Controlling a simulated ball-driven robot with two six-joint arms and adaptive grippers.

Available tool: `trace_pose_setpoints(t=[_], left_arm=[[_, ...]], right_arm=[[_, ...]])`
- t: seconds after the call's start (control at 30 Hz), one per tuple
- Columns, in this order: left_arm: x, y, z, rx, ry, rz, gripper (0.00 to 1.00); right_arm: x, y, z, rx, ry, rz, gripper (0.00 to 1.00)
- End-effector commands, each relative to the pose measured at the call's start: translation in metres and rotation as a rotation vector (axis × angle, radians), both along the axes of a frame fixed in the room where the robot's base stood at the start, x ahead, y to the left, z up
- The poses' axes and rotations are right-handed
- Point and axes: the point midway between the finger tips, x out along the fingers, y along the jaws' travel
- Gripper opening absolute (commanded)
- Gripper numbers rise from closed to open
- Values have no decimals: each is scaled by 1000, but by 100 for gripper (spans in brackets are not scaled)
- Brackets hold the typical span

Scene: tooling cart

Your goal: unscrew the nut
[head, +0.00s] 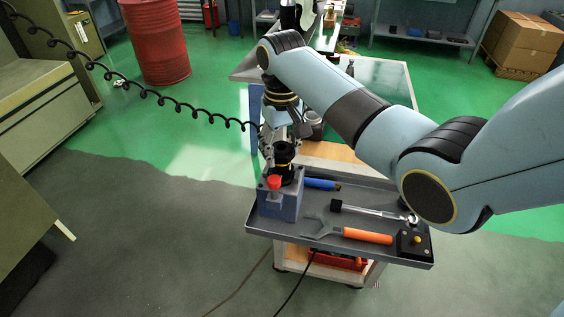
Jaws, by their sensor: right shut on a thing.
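My right gripper (280,146) points down at the left end of the tool tray. It is shut on the nut, a dark round part (284,153) above a blue-grey block (282,205). The fingers and wrist partly hide the nut, and its thread cannot be made out. A red knob (275,184) stands on the block's front left, just in front of the gripper. My left gripper is not in view.
The grey cart tray (335,247) holds a blue-handled tool (322,184), a ratchet (372,211), an orange-handled wrench (366,236) and a black box with a yellow button (414,242). A coiled black cable (160,98) hangs at left. A red drum (155,42) stands behind.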

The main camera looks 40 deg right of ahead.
Motion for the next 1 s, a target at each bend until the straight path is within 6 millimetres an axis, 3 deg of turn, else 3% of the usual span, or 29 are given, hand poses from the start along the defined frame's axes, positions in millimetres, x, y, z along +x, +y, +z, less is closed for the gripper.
trace_pose_setpoints(t=[0.23,0.63,0.9,1.0], left_arm=[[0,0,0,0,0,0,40],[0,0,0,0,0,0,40],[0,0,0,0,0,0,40],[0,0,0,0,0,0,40]], right_arm=[[0,0,0,0,0,345,0],[0,0,0,0,0,424,0],[0,-1,0,0,1,824,0],[0,-1,0,0,1,894,0]])
